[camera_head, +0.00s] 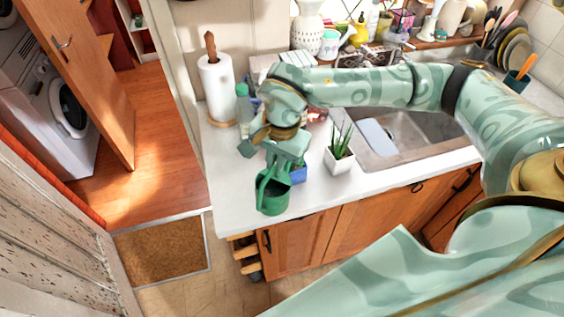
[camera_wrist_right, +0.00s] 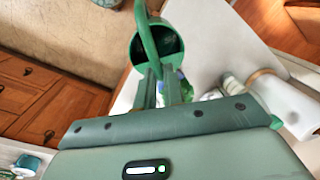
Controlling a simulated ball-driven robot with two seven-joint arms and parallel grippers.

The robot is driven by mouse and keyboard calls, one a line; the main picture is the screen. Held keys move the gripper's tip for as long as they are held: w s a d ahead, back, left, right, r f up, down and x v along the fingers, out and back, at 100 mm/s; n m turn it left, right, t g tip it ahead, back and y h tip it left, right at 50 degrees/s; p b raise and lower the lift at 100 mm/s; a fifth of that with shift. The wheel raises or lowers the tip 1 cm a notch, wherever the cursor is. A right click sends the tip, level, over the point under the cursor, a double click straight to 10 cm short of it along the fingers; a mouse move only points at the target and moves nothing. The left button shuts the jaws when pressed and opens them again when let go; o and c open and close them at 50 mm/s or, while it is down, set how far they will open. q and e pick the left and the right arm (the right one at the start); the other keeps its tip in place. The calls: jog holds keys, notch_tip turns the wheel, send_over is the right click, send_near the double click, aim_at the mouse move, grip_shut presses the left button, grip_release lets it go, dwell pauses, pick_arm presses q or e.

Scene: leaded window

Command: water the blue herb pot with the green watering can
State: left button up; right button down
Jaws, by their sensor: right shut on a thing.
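The green watering can (camera_head: 272,197) hangs below my right gripper (camera_head: 272,160) at the front edge of the white counter. The gripper is shut on the can's handle; in the right wrist view the can's dark open top (camera_wrist_right: 160,45) lies just beyond the fingers (camera_wrist_right: 160,88). The can looks roughly upright in the head view. The blue herb pot (camera_head: 298,173) is just behind and to the right of the can, mostly hidden by the can and gripper. Bits of blue and green show beside the fingers in the wrist view (camera_wrist_right: 186,88). My left gripper is not in view.
A white pot with a spiky plant (camera_head: 340,159) stands right of the blue pot, near the sink (camera_head: 400,140). A paper towel roll (camera_head: 217,88) and a teal bottle (camera_head: 243,104) stand behind. The counter's left front (camera_head: 230,190) is clear.

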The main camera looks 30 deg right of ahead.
aim_at(275, 176)
jog(key=shift+w+a+n, duration=0.15)
jog(key=shift+a+n, duration=0.1)
jog(key=shift+n, duration=0.45)
jog(key=shift+d+r, duration=0.1)
jog(key=shift+r+p, duration=0.1)
jog(key=shift+p, duration=0.3)
jog(key=shift+g+y, duration=0.7)
jog(key=shift+g, duration=0.2)
jog(key=shift+w+d+f+b, duration=0.15)
jog(key=shift+f+b, duration=0.5)
jog(key=shift+f, duration=0.25)
jog(key=shift+w+d+f+b, duration=0.1)
jog(key=shift+f+b, duration=0.55)
jog(key=shift+f, duration=0.25)
jog(key=shift+w+d+f+b, duration=0.15)
jog(key=shift+f+b, duration=0.5)
jog(key=shift+f, duration=0.25)
jog(key=shift+a+r, duration=0.1)
jog(key=shift+w+r, duration=0.1)
